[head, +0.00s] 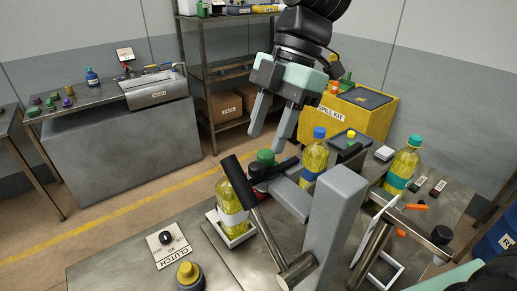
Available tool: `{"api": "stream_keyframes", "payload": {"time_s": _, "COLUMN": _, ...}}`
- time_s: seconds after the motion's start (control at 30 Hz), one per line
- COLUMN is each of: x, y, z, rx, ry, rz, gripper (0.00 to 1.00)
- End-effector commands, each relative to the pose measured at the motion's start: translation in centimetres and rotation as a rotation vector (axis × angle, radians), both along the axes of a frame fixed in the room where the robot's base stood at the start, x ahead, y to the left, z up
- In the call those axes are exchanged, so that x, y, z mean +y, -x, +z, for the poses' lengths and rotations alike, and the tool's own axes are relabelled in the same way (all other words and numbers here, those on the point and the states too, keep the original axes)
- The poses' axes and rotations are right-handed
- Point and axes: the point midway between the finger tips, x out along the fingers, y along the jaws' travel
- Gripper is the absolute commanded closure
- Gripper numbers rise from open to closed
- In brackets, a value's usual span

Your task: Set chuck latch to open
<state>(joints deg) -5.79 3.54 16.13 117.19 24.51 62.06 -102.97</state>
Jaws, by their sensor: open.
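My gripper (266,138) hangs from the top of the head view. Its two grey fingers are apart and point down, with nothing between them. Below it is a lever with a long black grip (238,182), tilted up to the left from a metal pivot (296,271) beside a grey upright post (335,225). Another metal handle (371,257) leans at the right of the post. I see no label reading chuck latch, so I cannot tell which part it is. The fingers appear above the black grip, apart from it.
Yellow bottles stand at left (231,205), centre (314,163) and right (402,166) on the machine. A dial plate marked CLUTCH (168,246) and a yellow button (188,273) are at front left. Behind are a bench (125,145), a shelf rack (208,90) and a yellow spill kit box (372,128).

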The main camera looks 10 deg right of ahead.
Motion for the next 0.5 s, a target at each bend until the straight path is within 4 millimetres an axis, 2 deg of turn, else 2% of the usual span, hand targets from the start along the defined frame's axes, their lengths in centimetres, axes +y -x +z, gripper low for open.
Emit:
{"api": "stream_keyframes", "payload": {"time_s": 0.23, "x": 1.5, "y": 0.6, "z": -3.7, "rx": 0.004, "ry": 0.001, "rz": 0.001, "gripper": 0.56}}
{"api": "stream_keyframes", "payload": {"time_s": 0.5, "x": 2.0, "y": 0.8, "z": -5.1, "rx": 0.000, "ry": 0.000, "rz": -0.001, "gripper": 0.56}}
